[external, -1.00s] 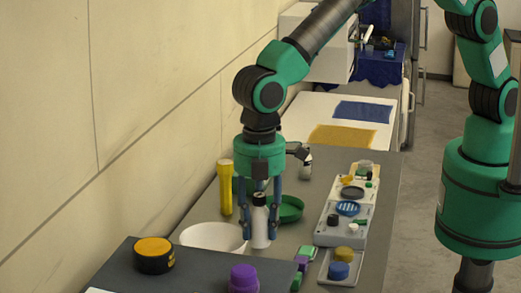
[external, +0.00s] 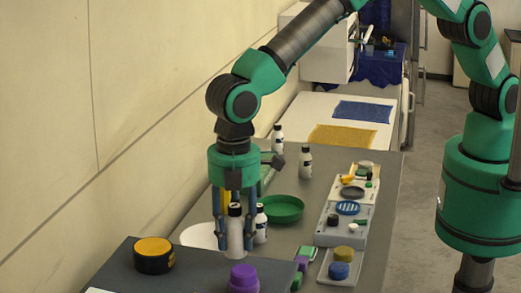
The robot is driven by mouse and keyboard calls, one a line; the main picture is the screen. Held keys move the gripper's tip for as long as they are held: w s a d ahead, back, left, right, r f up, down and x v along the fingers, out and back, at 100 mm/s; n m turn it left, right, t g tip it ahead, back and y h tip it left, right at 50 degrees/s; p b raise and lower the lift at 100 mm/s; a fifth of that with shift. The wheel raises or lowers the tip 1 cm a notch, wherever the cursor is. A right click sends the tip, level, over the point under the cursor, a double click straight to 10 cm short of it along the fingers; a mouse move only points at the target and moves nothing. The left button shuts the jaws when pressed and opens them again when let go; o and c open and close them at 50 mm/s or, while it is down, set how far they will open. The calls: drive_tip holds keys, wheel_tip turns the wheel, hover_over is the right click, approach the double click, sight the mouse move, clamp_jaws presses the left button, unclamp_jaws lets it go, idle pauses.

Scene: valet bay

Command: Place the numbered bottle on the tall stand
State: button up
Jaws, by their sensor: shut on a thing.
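My gripper (external: 235,240) points down, shut on a white bottle with a black cap (external: 236,236), held upright. A similar bottle (external: 261,228) stands just right of it, partly hidden. Two more black-capped bottles stand farther back, one near the wall (external: 277,140) and one (external: 305,164) to its right. No number is readable on any bottle. A dark raised block (external: 200,277) is in the near foreground, and grey stepped stands (external: 328,235) are on the right; I cannot tell which is the tall stand.
A green dish (external: 284,208) lies to the right. A yellow-topped black puck (external: 154,256) and a purple piece (external: 243,279) sit on the dark block.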

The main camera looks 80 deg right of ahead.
sight(235, 205)
drive_tip(key=shift+f+p, duration=0.3)
drive_tip(key=shift+f, duration=1.3)
drive_tip(key=o, duration=1.3)
drive_tip(key=shift+f, duration=0.1)
drive_tip(key=shift+c, duration=0.2)
wheel_tip(235, 205, up, 12)
drive_tip(key=shift+r+b, duration=0.1)
drive_tip(key=shift+b, duration=0.65)
drive_tip(key=shift+d+r, duration=0.1)
